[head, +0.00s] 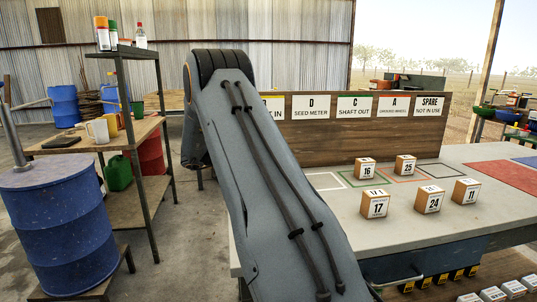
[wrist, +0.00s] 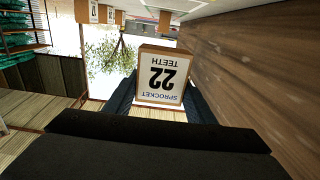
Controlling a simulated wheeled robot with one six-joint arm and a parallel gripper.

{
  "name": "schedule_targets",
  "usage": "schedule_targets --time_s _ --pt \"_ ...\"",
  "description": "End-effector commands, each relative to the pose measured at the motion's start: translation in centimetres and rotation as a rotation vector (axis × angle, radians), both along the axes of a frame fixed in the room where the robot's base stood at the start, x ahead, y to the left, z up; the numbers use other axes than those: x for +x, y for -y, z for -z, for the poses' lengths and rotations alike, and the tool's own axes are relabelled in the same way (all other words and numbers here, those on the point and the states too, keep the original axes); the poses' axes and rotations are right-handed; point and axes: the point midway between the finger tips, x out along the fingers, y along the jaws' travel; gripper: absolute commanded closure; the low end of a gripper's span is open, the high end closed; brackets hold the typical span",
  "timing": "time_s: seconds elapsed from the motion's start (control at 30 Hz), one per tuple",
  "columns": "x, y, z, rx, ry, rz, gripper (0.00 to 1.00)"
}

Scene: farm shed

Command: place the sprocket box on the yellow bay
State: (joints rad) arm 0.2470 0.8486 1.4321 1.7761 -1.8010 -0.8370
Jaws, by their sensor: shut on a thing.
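A sprocket box (wrist: 161,75), tan with a white label reading 22 teeth, is held in my gripper (wrist: 160,98) in the wrist view. Its label is upside down there. Dark fingers show on both sides of it, and the gripper is shut on it. In the head view my arm hides the gripper and the held box. The sign with a yellow strip (head: 273,107), ending in "IN", stands at the left end of the sign board, partly behind my arm. No yellow bay outline is clearly visible on the table; that part is hidden by my arm.
The grey table (head: 330,212) bears several boxes, such as 16 (head: 366,170), 17 (head: 375,205) and 24 (head: 429,202). White (head: 325,174), green and red outlines lie near the wooden sign board (head: 320,140). A shelf (head: 150,130) and blue barrel (head: 62,235) stand left.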

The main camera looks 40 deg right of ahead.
Motion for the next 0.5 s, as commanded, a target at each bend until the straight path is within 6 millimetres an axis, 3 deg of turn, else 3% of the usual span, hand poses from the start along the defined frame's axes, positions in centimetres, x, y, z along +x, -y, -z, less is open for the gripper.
schedule_targets --time_s 0.5 --pt "0.1 -0.1 4.7 -0.001 -0.001 -0.005 0.79"
